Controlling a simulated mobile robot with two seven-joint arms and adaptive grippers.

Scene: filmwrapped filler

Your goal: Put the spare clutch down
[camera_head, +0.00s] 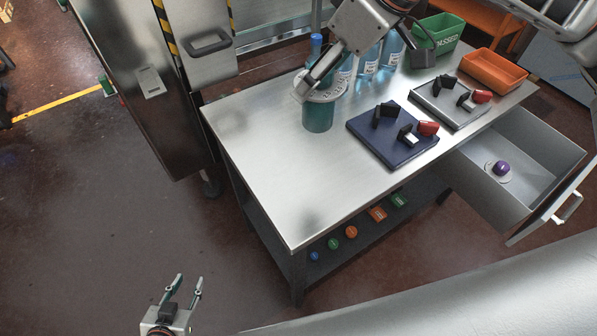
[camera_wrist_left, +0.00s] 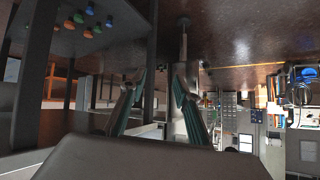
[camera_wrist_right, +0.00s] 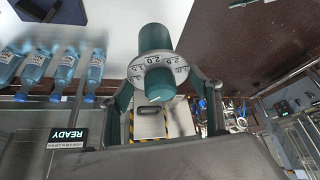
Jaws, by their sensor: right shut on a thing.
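The clutch (camera_head: 318,117) is a teal cylinder with a pale ring marked with numbers. My right gripper (camera_head: 312,85) is shut on it from above, over the left part of the steel table (camera_head: 262,160). In the right wrist view the clutch (camera_wrist_right: 155,40) sits between the fingers of my right gripper (camera_wrist_right: 158,84), its ring facing me, reading 2.0. I cannot tell whether its base touches the table. My left gripper (camera_head: 189,280) is open and empty, low over the floor left of the table. Its two fingers stand apart in the left wrist view (camera_wrist_left: 160,80).
Blue bottles (camera_head: 370,60) stand behind the clutch. A navy plate (camera_head: 372,143) and a grey plate (camera_head: 440,108) carry black brackets and red parts. Green (camera_head: 436,42) and orange (camera_head: 492,72) bins are behind. An open drawer (camera_head: 535,165) holds a purple-topped part (camera_head: 501,168). The table's front left is clear.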

